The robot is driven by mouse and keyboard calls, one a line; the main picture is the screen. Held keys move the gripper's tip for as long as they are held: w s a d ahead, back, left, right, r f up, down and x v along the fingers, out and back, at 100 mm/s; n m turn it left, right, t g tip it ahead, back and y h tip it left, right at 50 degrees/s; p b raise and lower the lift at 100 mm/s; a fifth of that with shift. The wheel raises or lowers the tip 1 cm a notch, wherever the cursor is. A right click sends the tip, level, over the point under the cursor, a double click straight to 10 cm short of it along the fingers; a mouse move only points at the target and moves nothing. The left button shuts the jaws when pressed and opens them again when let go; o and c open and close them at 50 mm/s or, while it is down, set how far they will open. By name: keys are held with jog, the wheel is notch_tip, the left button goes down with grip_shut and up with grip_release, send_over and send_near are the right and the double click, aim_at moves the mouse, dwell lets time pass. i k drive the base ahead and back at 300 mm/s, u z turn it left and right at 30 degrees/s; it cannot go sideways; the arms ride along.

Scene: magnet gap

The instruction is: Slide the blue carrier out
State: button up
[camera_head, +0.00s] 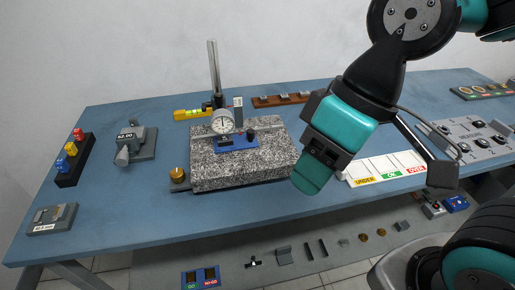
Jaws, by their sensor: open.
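The blue carrier (238,142) appears as a low, flat blue piece on top of the speckled granite block (240,172). A round dial gauge (222,122) stands over its left part, and a small dark knob (251,134) shows at its right. A grey bar (268,129) runs along behind it. Whether the gauge tip touches the carrier is too small to tell. My gripper (377,181) is open and empty, to the right of the granite block.
A tall post (214,75) rises behind the block. A brass knob (178,174) sits at its left. A white sorting tray (386,166) lies behind my gripper, and a grey button panel (475,138) is at right.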

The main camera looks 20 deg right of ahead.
aim_at(249, 139)
jog(key=u, duration=0.15)
jog(key=k, duration=0.1)
jog(key=z, duration=1.15)
jog(key=i, duration=0.65)
jog(key=u, duration=1.5)
